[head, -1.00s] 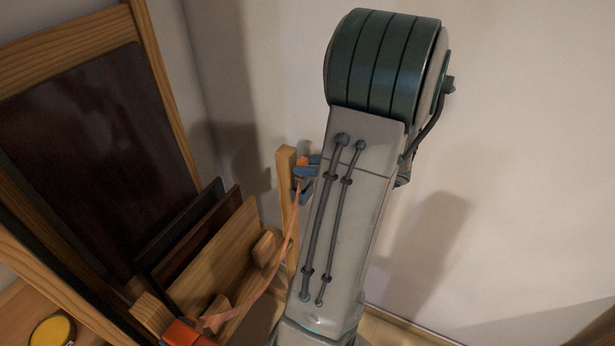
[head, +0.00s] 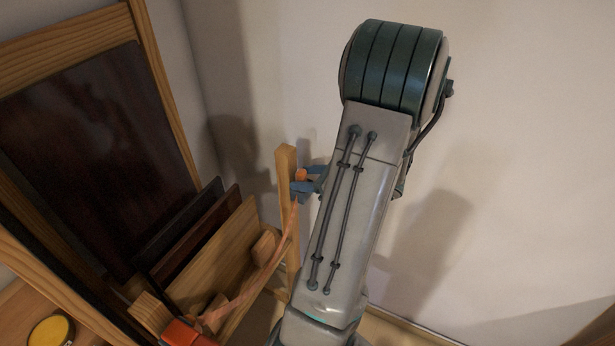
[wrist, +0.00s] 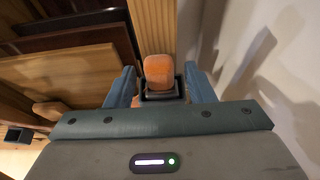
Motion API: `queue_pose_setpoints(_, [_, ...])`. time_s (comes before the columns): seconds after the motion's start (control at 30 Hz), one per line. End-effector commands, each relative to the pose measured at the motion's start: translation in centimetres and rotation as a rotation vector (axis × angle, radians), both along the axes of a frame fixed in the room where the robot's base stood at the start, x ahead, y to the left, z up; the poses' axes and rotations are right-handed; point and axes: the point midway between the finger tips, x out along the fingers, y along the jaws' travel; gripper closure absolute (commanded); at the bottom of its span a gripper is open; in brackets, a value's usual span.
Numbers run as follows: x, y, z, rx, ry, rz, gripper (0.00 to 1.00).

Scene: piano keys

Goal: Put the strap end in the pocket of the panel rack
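The orange strap end (wrist: 158,70) sits upright with its base in a dark square pocket (wrist: 162,96) beside the wooden post in the wrist view. The strap end also shows in the head view (head: 301,174), and the pale orange strap (head: 262,278) hangs from there down to the lower left. My gripper (wrist: 160,78) is open, with its blue fingers on either side of the strap end and a gap on each side. It also shows by the post in the head view (head: 308,182). The pocket is mostly hidden by the fingers in the head view.
The panel rack's wooden post (head: 286,205) stands close by my gripper. Dark and wooden panels (head: 212,258) stand to its left. A red-orange block (head: 185,334) is at the strap's lower end. A yellow round thing (head: 52,331) lies at lower left. A wall is behind.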

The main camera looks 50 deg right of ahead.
Motion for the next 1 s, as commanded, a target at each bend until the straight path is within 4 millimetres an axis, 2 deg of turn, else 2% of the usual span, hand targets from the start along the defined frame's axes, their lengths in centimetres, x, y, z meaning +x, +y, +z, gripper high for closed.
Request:
queue_pose_setpoints(0.3, [0.0, 0.0, 0.7, 0.0, 0.0, -0.001, 0.51])
queue_pose_setpoints(0.37, [-0.9, -0.4, 0.7, -0.003, 0.0, -0.002, 0.51])
queue_pose_setpoints(0.8, [-8.8, -2.7, 4.2, -0.003, -0.001, -0.003, 0.51])
queue_pose_setpoints(1.0, [-10.5, -3.1, 4.9, -0.001, 0.001, -0.001, 0.51])
